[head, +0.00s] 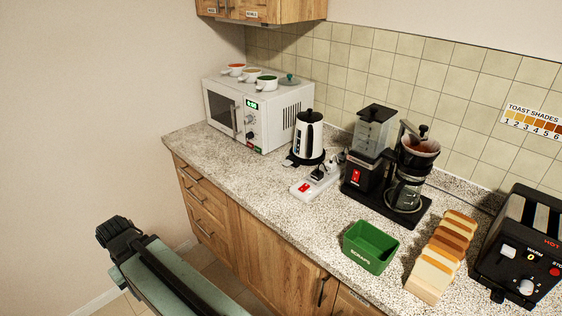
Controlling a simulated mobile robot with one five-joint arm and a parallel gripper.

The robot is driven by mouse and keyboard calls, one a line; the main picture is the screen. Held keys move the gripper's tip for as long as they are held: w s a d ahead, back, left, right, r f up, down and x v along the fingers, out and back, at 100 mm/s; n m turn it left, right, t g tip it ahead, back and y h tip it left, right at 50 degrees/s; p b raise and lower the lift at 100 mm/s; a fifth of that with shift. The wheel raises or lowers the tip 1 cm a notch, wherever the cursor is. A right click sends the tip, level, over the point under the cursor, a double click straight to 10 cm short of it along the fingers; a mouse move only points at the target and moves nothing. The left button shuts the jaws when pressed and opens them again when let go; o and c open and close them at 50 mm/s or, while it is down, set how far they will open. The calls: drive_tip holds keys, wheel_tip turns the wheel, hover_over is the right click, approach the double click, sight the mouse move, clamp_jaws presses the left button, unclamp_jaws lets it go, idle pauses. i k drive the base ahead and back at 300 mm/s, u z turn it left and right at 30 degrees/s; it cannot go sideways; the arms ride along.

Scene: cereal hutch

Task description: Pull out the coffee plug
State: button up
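The coffee maker (357,188) is black and grey, with a glass carafe (406,193) and a brown filter cone (421,149), on the counter right of centre. Just left of it lies a white power strip (300,191) with a lit red switch (304,187). Plugs (319,173) sit on the strip, small and close together. I cannot tell which belongs to the coffee maker. Part of my teal and black arm shows at the lower left, in front of the counter and well away from the strip. I cannot make out my gripper's fingers.
A green bin (371,248), bread slices (441,258) and a toaster (520,250) stand to the right. The counter (250,185) before the strip is bare.

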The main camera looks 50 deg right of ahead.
sight(317, 174)
drive_tip(key=z, duration=0.15)
drive_tip(key=i, duration=1.05)
drive_tip(key=z, duration=0.55)
drive_tip(key=k, duration=0.9)
drive_tip(key=z, duration=0.2)
drive_tip(key=i, duration=0.9)
drive_tip(key=u, duration=0.05)
